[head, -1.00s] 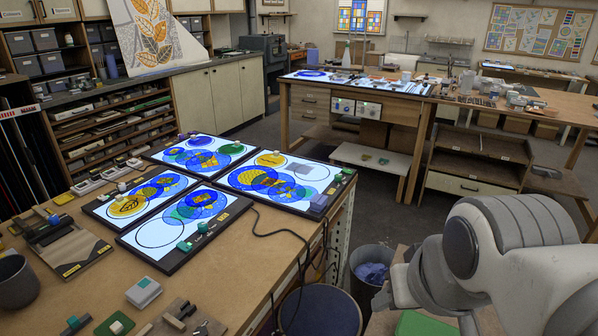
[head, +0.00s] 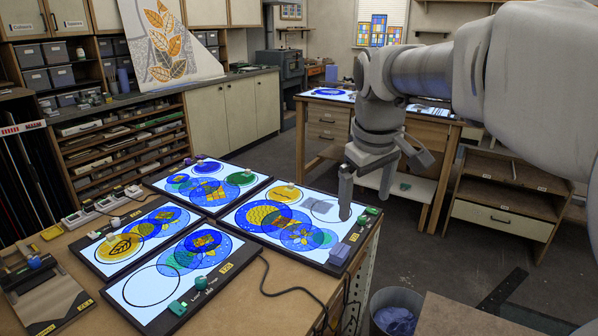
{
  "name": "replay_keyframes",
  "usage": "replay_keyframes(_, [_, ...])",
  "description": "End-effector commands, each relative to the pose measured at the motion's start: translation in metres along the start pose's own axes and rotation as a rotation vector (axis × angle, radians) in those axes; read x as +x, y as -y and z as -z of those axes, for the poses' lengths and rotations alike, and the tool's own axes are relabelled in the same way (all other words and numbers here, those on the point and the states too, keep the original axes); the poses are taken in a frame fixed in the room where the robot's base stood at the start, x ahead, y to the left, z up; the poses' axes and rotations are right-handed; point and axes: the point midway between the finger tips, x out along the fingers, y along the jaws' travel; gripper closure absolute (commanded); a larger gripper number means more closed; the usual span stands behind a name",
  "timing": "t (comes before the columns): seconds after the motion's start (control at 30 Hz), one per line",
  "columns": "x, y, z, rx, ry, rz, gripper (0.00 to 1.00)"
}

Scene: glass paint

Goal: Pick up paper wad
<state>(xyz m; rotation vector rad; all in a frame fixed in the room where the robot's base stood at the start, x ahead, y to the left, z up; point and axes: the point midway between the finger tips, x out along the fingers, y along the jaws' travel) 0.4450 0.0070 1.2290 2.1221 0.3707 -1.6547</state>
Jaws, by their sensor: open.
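I cannot make out a paper wad for certain. A grey bin (head: 396,293) on the floor at the bottom holds crumpled bluish material (head: 393,321), but I cannot tell whether that is paper. My gripper (head: 366,205) is open, with its fingers pointing down. In the picture it overlaps the right edge of the rear right light panel (head: 252,243). It seems empty. A greyish patch (head: 321,207) on that panel lies just left of the fingers and is too small to identify.
Several lit panels with coloured glass circles cover the near table (head: 290,283). A black cable (head: 264,275) runs over its front edge. A workbench (head: 325,108) and a drawer unit (head: 500,222) stand behind. Open floor lies between the tables.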

Motion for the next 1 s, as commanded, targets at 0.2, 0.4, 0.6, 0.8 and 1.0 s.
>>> replay_keyframes(0.2, [0.034, -0.025, 0.054, -0.143, 0.059, 0.044, 0.0])
replay_keyframes(0.4, [0.075, -0.045, 0.092, -0.267, 0.104, 0.093, 0.0])
replay_keyframes(0.6, [0.122, -0.062, 0.121, -0.377, 0.136, 0.15, 0.0])
replay_keyframes(0.8, [0.161, -0.072, 0.135, -0.452, 0.155, 0.193, 0.0])
replay_keyframes(1.0, [0.179, -0.075, 0.139, -0.482, 0.16, 0.212, 0.0])
